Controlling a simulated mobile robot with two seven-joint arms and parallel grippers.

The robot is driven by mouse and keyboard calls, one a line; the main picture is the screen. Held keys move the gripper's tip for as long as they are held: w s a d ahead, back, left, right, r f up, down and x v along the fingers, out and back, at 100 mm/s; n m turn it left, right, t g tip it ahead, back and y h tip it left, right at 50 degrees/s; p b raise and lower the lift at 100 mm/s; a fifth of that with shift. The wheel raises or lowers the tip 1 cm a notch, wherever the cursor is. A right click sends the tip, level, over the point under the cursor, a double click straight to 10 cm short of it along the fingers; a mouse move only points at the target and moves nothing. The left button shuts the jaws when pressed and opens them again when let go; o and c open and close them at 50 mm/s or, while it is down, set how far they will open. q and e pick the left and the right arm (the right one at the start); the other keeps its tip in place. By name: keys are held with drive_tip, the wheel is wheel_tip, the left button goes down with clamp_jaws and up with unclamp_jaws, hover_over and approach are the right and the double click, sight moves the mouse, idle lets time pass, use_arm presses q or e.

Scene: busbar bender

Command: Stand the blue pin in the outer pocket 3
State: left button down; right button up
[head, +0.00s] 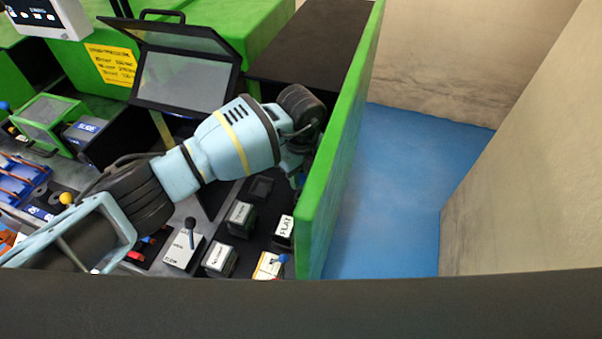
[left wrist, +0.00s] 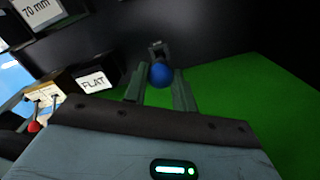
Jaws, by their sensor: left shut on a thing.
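The blue pin shows as a round blue head (left wrist: 161,74) between the two fingers of my left gripper (left wrist: 159,90) in the left wrist view. The fingers are shut on it. A small grey bracket-like piece (left wrist: 157,48) shows just beyond the blue head; I cannot tell whether the pin touches it. In the head view my left gripper (head: 296,176) points down beside the green side panel, and the pin is hidden there. I cannot make out which place is outer pocket 3. My right gripper is not in view.
The green panel (head: 338,150) stands close to the right of my left gripper. Below it are a FLAT block (head: 284,230), other labelled blocks (head: 220,260) and a blue-knobbed piece (head: 282,259). A tilted screen (head: 185,80) stands behind the arm. Blue floor (head: 395,190) lies beyond the panel.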

sight(301, 184)
use_arm(q)
drive_tip(key=shift+f, duration=1.85)
drive_tip(key=c, duration=1.1)
unclamp_jaws()
drive_tip(key=shift+o, duration=0.2)
drive_tip(key=shift+r, duration=4)
